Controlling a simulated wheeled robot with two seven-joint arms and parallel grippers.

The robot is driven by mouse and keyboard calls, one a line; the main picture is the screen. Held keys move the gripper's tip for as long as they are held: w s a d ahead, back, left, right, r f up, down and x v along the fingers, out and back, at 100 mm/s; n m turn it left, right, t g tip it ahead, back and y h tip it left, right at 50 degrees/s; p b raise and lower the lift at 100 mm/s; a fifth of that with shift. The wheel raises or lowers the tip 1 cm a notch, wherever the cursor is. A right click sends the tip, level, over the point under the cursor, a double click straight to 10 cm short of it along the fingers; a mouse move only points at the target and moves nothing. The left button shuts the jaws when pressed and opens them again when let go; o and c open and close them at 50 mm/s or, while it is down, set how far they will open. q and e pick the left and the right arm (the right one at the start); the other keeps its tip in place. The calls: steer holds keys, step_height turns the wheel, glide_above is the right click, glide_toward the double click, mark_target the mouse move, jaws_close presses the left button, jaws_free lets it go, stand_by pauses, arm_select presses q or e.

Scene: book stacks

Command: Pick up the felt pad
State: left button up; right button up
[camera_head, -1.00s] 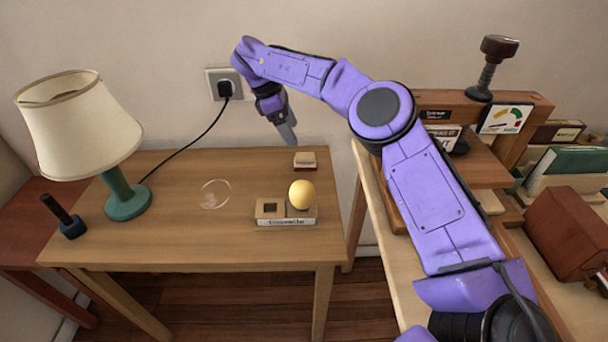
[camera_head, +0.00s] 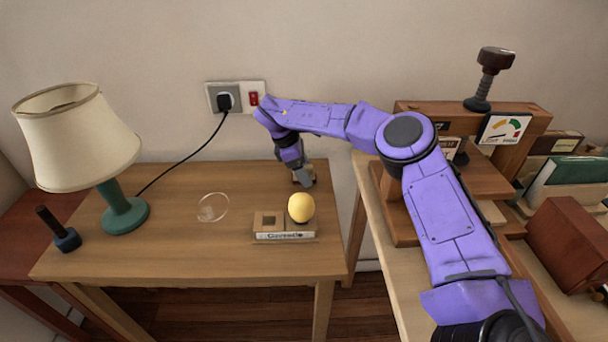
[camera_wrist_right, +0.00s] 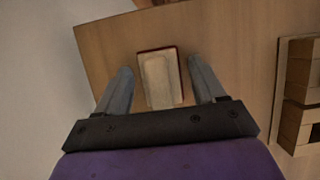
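My right gripper (camera_wrist_right: 158,68) is open, with one finger on each side of the pad and a gap on both sides. In the head view the right gripper (camera_head: 304,180) points down at the back right of the table and mostly hides the pad. How high the fingertips are above the tabletop I cannot tell. My left gripper is not in view.
A yellow ball (camera_head: 301,207) sits on a small wooden holder (camera_head: 270,235) just in front of the gripper. A clear round disc (camera_head: 213,207) lies to the left. A lamp (camera_head: 122,212) stands further left. A second bench (camera_head: 393,265) is on the right.

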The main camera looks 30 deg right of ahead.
steer(key=c, duration=0.8)
steer(key=shift+o, duration=0.2)
steer(key=shift+r, duration=0.25)
step_height(320, 180, up, 2)
steer(key=shift+r, duration=0.15)
steer(key=s+a+r+b, duration=0.2)
steer(key=s+a+r, duration=0.5)
steer(key=a+r, duration=0.3)
steer(key=shift+s+a+r, duration=0.15)
steer(key=shift+s+a, duration=0.25)
steer(key=shift+a, duration=0.45)
